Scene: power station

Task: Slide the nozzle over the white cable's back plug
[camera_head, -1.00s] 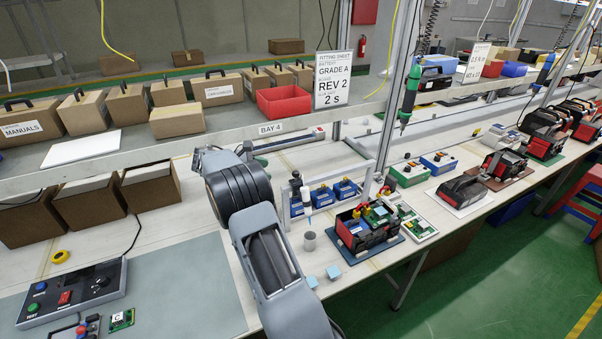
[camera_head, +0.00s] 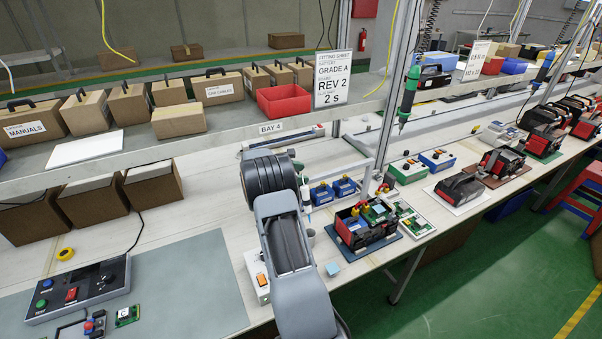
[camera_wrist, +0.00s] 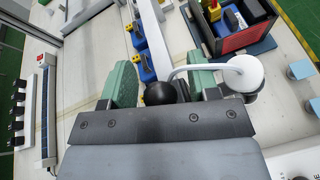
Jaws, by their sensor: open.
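My gripper (camera_wrist: 162,82) is open, with its green fingers spread either side of a black ball (camera_wrist: 160,93); contact is unclear. A white curved tube (camera_wrist: 205,68) runs right from near the ball to a white round cap (camera_wrist: 243,73) over a grey cup. I cannot tell whether this is the nozzle.
Blue boxes (camera_head: 344,187) stand behind the battery case. An upright post (camera_head: 382,140) and a hanging green driver (camera_head: 409,95) are close by. A teal cube (camera_head: 332,269) lies in front. A white switch box (camera_head: 257,277) stands left of my arm. The grey mat is partly clear.

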